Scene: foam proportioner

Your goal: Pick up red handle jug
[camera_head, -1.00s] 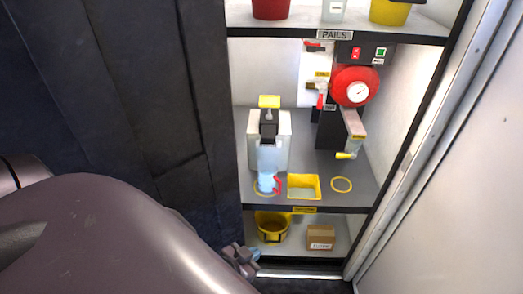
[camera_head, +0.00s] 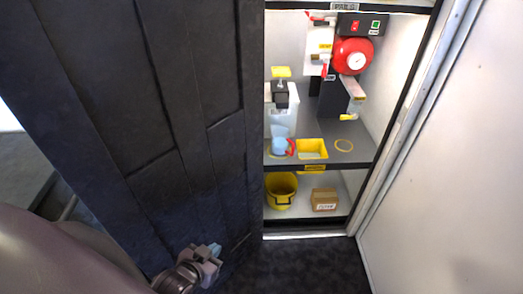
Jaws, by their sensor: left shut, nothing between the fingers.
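The jug (camera_head: 282,143), pale blue and clear with a red handle (camera_head: 291,147) on its right side, stands on the middle shelf in front of a white container with a dark top. My left gripper (camera_head: 211,250) is low in front of the dark door panel, left of and below the cabinet opening. It looks shut and empty, well apart from the jug. My right gripper is not in view.
A red gauge unit (camera_head: 353,57) is behind. The dark door (camera_head: 170,110) borders the opening on the left. A yellow bucket (camera_head: 281,190) and cardboard box (camera_head: 324,199) sit below.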

